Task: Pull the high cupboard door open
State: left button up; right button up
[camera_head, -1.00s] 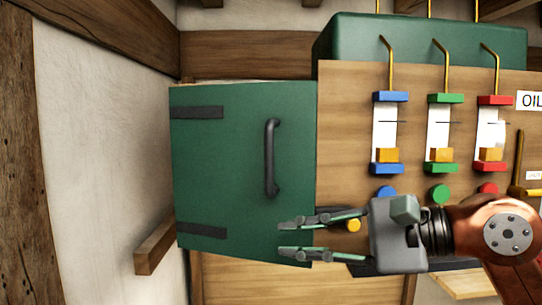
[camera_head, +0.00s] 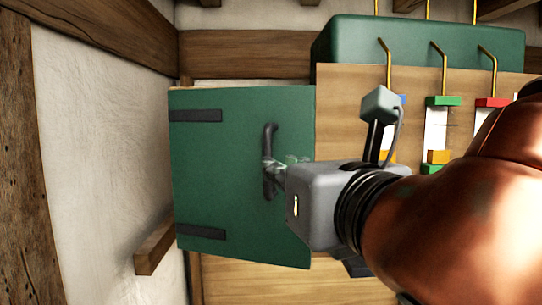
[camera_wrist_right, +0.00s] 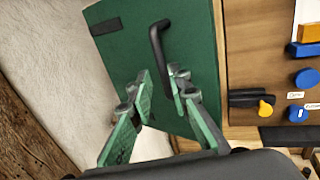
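In the right wrist view the fingers of my right gripper (camera_wrist_right: 160,82) are apart, with the handle (camera_wrist_right: 157,42) between and just beyond the tips. The handle's lower end is close to the right-hand finger; contact cannot be told. My left gripper is not in view.
Right of the door is a wooden panel (camera_head: 340,110) with coloured gauges, partly hidden by my arm. A green tank (camera_head: 420,45) sits above it. A white wall (camera_head: 100,140) and a short wooden beam (camera_head: 155,240) are close on the left.

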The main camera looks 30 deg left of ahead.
aim_at(268, 189)
jog(key=p+x, duration=0.2)
jog(key=x, duration=0.1)
jog(key=p+x, duration=0.2)
jog(key=x, duration=0.2)
jog(key=shift+w+r, duration=0.1)
jog(key=shift+r, duration=0.1)
jog(key=shift+w+a+f, duration=0.15)
jog(key=shift+w+a, duration=0.1)
jog(key=shift+c, duration=0.2)
grip_shut()
